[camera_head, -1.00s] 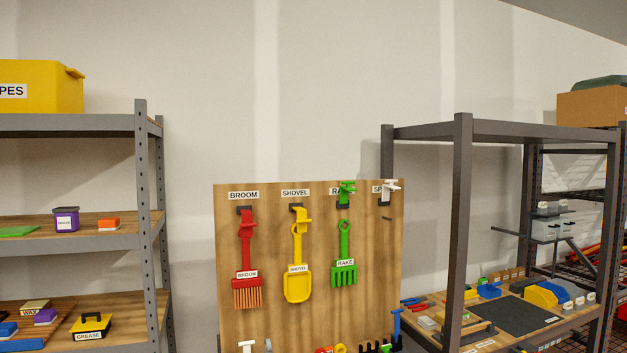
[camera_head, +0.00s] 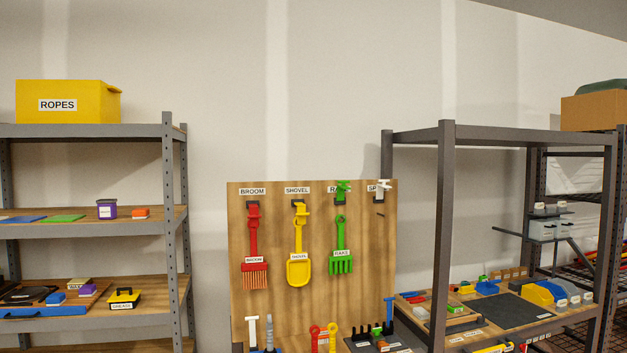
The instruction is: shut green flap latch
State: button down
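A wooden tool board (camera_head: 262,310) stands against the wall in the head view. A small green piece (camera_head: 342,187), which looks like the green flap latch, sits at the top of the board. It stands up in front of the rake label and covers part of it. A dark bracket (camera_head: 340,201) is just below it. The green rake (camera_head: 341,250) hangs under the bracket. The matching yellow piece (camera_head: 300,210) and red piece (camera_head: 253,212) sit lower, below their labels. A white piece (camera_head: 383,187) stands up at the right. My gripper is not in view.
A yellow shovel (camera_head: 298,268) and red broom (camera_head: 254,272) hang left of the rake. A dark steel rack (camera_head: 446,230) stands close at the board's right. A grey shelf unit (camera_head: 172,230) stands at the left. Small tools lie below the board.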

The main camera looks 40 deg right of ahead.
aim_at(344, 192)
jog(key=z, duration=0.05)
jog(key=k, duration=0.35)
jog(key=u, duration=0.05)
jog(key=i, duration=1.15)
jog(key=z, duration=0.65)
jog(key=i, duration=0.5)
jog(key=z, duration=0.05)
jog(key=k, duration=0.6)
jog(key=z, duration=0.25)
jog(key=i, duration=0.25)
jog(key=u, duration=0.15)
